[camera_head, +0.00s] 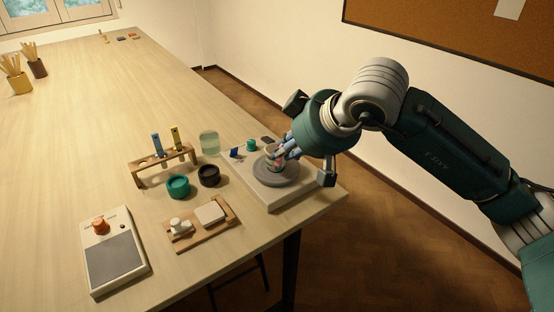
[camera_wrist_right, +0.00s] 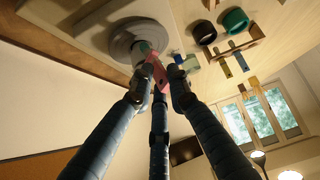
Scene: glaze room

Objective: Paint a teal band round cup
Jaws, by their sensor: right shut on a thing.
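My right gripper (camera_head: 281,154) reaches down over the grey wheel (camera_head: 264,180) at the table's right corner. Its fingers are shut on a pink-red piece, which looks like a brush (camera_wrist_right: 158,74); its tip is hard to make out. A small pale greenish shape, perhaps the cup (camera_wrist_right: 143,49), stands on the wheel just beyond the fingers. The fingers mostly hide it in the head view, and I cannot tell whether the brush touches it or whether it bears a band. A teal pot (camera_head: 178,187) and a black pot (camera_head: 209,176) stand left of the wheel. My left gripper is not in view.
A wooden rack (camera_head: 143,164) holds a blue and a yellow brush. A glass jar (camera_head: 209,142), a small blue piece (camera_head: 235,153) and a small teal piece (camera_head: 250,145) sit behind the wheel. A wooden board (camera_head: 190,238) and a control box (camera_head: 113,258) are in front.

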